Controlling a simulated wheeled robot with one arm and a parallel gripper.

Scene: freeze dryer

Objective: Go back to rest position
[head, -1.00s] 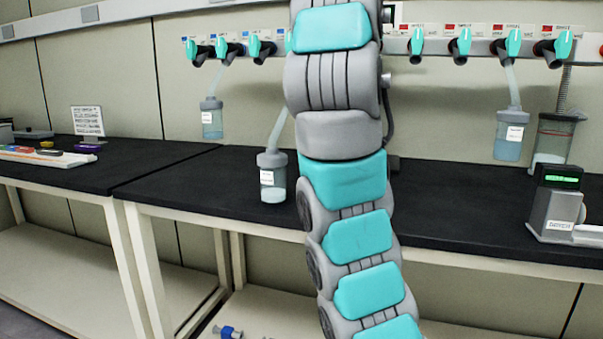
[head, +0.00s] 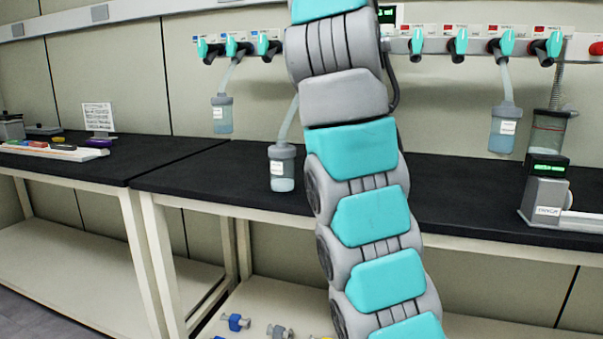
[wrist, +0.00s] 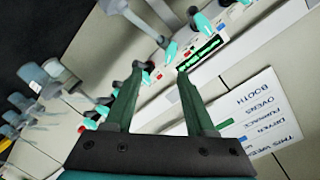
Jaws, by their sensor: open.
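My gripper (wrist: 158,92) shows in the wrist view with its two green fingers spread apart and nothing between them. It faces the wall panel with the valve row, and a small green-lit display shows just beyond the right finger. In the head view my arm rises through the middle of the picture, and the gripper itself is out of that view. My arm hides part of the manifold and bench behind it.
Flasks hang from the valve manifold (head: 460,44): one at left (head: 222,115), one lower near my arm (head: 282,168), one at right (head: 503,128). A device with a green display (head: 545,190) stands on the black bench (head: 460,195). A white tray (head: 50,150) lies on the left bench.

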